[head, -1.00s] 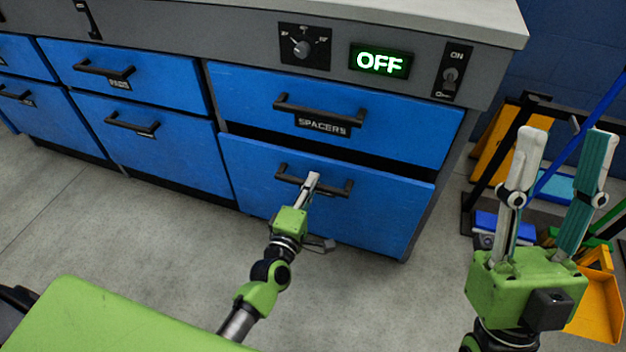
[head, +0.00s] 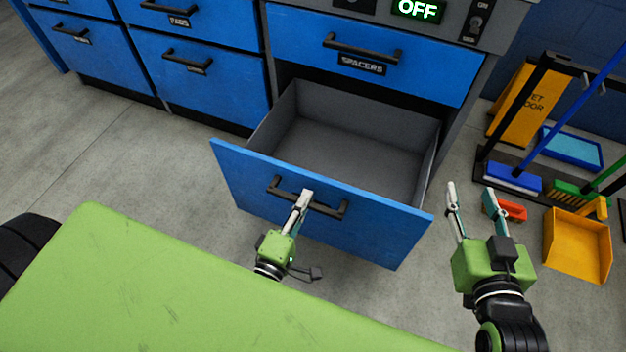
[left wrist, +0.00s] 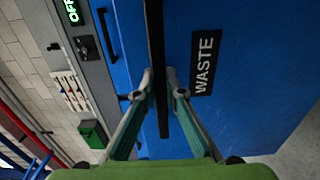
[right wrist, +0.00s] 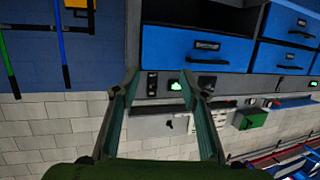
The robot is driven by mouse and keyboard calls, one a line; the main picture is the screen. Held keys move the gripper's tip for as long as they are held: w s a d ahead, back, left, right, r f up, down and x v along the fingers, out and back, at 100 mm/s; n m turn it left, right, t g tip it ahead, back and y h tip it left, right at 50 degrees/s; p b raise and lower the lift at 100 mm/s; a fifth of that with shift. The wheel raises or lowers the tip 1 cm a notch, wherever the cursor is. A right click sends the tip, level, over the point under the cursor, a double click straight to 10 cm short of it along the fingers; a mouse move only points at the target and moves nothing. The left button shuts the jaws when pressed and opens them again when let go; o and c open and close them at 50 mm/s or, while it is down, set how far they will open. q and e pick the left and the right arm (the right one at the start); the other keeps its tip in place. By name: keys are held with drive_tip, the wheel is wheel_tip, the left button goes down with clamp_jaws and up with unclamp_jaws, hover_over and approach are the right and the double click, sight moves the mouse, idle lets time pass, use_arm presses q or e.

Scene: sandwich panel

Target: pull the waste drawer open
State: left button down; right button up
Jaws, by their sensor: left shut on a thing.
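The waste drawer (head: 230,180) is the bottom blue drawer under the one labelled SPACERS. It stands well out from the cabinet, and its empty-looking grey inside shows in the head view. Its label WASTE (left wrist: 205,62) is readable in the left wrist view. My left gripper (head: 304,198) is shut on the drawer's black handle (head: 335,211), near its middle. In the left wrist view the handle (left wrist: 156,60) runs between the fingers. My right gripper (head: 473,190) is open and empty, in the air to the right of the drawer.
The SPACERS drawer (head: 425,80) above is closed. A yellow wet-floor sign (head: 525,105), brooms and an orange dustpan (head: 577,245) stand at the right. Open grey floor (head: 110,150) lies left of the drawer. My green body fills the lower left.

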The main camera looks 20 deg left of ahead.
use_arm(q)
drive_tip(key=shift+s, duration=1.6)
use_arm(e)
drive_tip(key=shift+s+d+f+g+h, duration=0.1)
drive_tip(key=shift+s+f+g, duration=0.15)
drive_tip(key=shift+f, duration=0.25)
drive_tip(key=shift+s+d+f+g+h, duration=0.1)
drive_tip(key=shift+s+d+f+g, duration=0.15)
drive_tip(key=shift+f, duration=0.25)
drive_tip(key=shift+s+f+g+h, duration=0.15)
drive_tip(key=shift+f+g, duration=0.15)
drive_tip(key=shift+f, duration=0.2)
use_arm(q)
drive_tip(key=c, duration=2.1)
unclamp_jaws()
drive_tip(key=s, duration=1.2)
drive_tip(key=shift+a, duration=0.25)
drive_tip(key=shift+d, duration=0.1)
